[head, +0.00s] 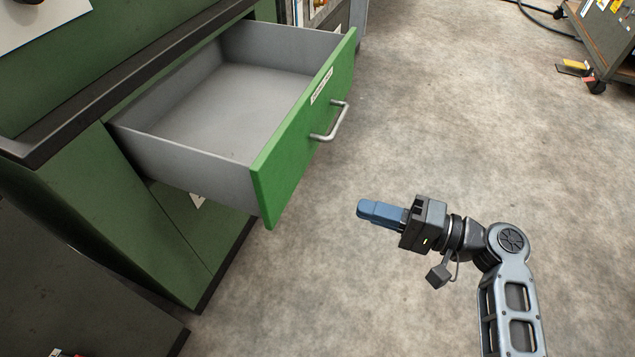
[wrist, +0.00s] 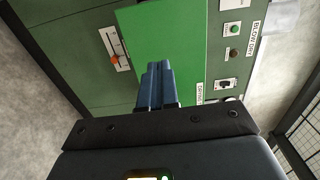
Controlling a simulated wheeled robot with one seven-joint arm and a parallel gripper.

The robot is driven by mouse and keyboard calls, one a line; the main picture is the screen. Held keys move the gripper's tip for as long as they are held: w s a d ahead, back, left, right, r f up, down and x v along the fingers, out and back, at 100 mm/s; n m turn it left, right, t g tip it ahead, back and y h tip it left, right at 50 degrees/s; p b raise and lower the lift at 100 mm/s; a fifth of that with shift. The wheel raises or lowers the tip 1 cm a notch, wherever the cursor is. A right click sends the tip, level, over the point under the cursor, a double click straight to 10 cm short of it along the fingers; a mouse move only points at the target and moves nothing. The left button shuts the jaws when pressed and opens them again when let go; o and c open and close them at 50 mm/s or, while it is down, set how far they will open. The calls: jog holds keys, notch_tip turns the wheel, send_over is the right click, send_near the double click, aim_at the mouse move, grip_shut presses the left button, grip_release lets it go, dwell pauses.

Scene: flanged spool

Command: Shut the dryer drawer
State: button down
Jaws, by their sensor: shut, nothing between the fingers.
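The drawer (head: 215,110) is grey inside, looks empty, and stands pulled far out of the green cabinet (head: 195,235) in the head view. Its bright green front (head: 300,125) carries a silver bar handle (head: 335,122) and a small white label. My gripper (head: 362,209) has blue fingers that are shut and empty. It is to the right of and nearer than the drawer front, apart from it, pointing left. In the wrist view the shut fingers (wrist: 155,72) point at a bright green panel (wrist: 165,40), which seems to be the drawer front. The handle is not seen there.
The grey floor (head: 480,130) around my arm is clear. A wheeled cart (head: 605,40) stands at the far right. The wrist view shows a panel with buttons (wrist: 233,40), an orange-knobbed lever (wrist: 115,58) and a mesh fence (wrist: 300,130) at right.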

aim_at(281, 183)
jog(key=x, duration=1.4)
jog(key=shift+b, duration=0.35)
jog(key=b+x, duration=0.7)
jog(key=x, duration=0.7)
jog(key=b+x, duration=0.7)
jog(key=x, duration=0.7)
jog(key=shift+w+a+f, duration=0.1)
jog(key=shift+a+f, duration=0.05)
jog(key=shift+f, duration=0.05)
jog(key=shift+w+a+b, duration=0.1)
jog(key=shift+a+b, duration=0.2)
jog(key=shift+b, duration=0.1)
jog(key=shift+a+r, duration=0.15)
jog(key=shift+r, duration=0.2)
jog(key=shift+a, duration=0.1)
